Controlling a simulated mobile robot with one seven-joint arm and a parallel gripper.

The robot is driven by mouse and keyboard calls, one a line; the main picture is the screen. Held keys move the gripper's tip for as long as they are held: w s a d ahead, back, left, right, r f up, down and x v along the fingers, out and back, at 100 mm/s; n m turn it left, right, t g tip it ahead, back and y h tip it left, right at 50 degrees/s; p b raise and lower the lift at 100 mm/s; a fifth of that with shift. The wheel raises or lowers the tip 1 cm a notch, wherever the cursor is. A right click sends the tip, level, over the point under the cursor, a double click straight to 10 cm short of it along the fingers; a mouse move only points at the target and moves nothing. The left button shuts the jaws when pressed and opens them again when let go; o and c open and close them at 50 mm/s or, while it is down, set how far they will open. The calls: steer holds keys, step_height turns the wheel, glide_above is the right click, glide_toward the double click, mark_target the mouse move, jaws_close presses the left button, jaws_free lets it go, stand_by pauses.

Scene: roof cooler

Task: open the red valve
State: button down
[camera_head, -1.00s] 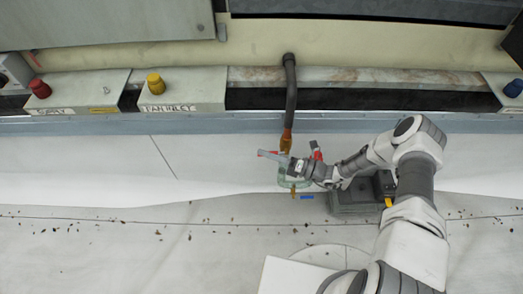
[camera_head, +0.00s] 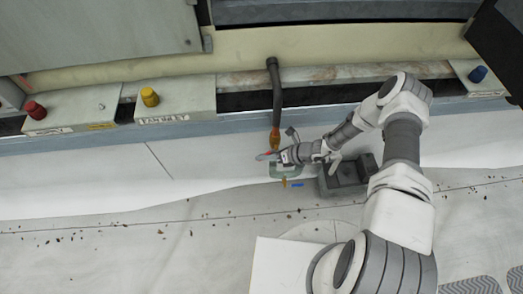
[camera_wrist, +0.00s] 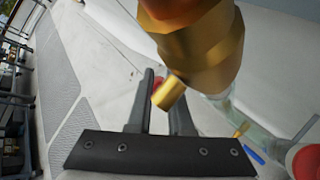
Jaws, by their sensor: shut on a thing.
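The red valve shows as a small red piece (camera_head: 267,153) at the tip of my gripper (camera_head: 279,156) in the head view. The fingers are close together and shut on this red part. The valve is on a pale green pipe (camera_head: 285,174), below an orange-brown fitting (camera_head: 275,140) and a dark hose (camera_head: 274,90). Most of the handle is hidden, so its angle cannot be told.
A second red round part (camera_wrist: 308,163) is at the lower right of the wrist view. A dark grey block (camera_head: 345,178) stands right of the pipe. Red (camera_head: 36,110), yellow (camera_head: 149,97) and blue (camera_head: 478,74) knobs are on the ledge. The speckled floor in front is open.

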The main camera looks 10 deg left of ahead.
steer(key=shift+w+d+f+h+p, duration=0.1)
steer(key=shift+d+f+h+p, duration=0.15)
steer(key=shift+h+p, duration=0.3)
steer(key=shift+w+d+f+h+p, duration=0.1)
steer(key=shift+d+h+p, duration=0.2)
steer(key=shift+h+p, duration=0.25)
steer(key=c, duration=0.8)
jaws_free()
steer(key=shift+c, duration=0.2)
steer(key=shift+f, duration=0.1)
